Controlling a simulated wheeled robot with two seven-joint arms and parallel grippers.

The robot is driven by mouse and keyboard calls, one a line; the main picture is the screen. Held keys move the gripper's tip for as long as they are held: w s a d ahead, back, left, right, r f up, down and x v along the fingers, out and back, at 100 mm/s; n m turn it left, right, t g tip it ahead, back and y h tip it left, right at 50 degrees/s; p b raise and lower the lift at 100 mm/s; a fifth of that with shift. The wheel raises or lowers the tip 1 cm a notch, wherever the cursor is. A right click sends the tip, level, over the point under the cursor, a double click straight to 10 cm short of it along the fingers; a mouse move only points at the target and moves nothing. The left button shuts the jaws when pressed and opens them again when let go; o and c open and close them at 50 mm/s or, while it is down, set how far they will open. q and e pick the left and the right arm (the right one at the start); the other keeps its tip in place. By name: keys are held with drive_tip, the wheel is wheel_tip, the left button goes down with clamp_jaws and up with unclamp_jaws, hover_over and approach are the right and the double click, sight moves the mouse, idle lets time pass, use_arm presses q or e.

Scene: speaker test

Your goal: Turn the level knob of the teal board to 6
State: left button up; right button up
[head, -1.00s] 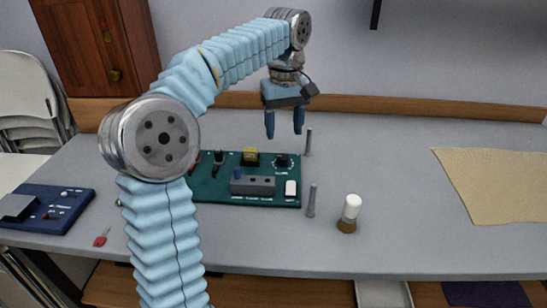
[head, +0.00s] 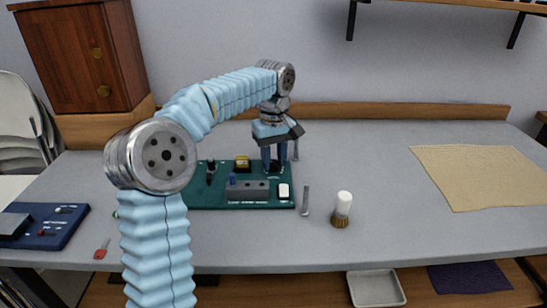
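The teal board (head: 210,201) lies on the grey table, partly behind my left arm. It carries a yellow button (head: 242,163), a black lever-like control (head: 211,170), a grey block with a blue piece (head: 247,189) and a white switch (head: 284,190). My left gripper (head: 275,167) points down at the board's back right corner, where the dark round knob sits. Its fingers stand close together on either side of the knob and appear shut on it. The fingers mostly hide the knob, and its scale and setting cannot be read. My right gripper is out of view.
A metal post (head: 305,201) and a white-topped brush (head: 342,209) stand right of the board. Another post (head: 296,149) is close behind the gripper. A blue panel (head: 47,226) and a red-ended item (head: 102,249) lie left. A tan cloth (head: 480,177) lies right.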

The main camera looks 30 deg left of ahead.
use_arm(q)
drive_tip(key=c, duration=0.3)
drive_tip(key=shift+c, duration=0.2)
drive_tip(key=m, duration=0.4)
drive_tip(key=shift+m, duration=0.3)
drive_tip(key=m, duration=0.5)
drive_tip(key=shift+m, duration=0.3)
drive_tip(key=m, duration=1.1)
drive_tip(key=shift+a, duration=0.1)
drive_tip(key=shift+m, duration=0.3)
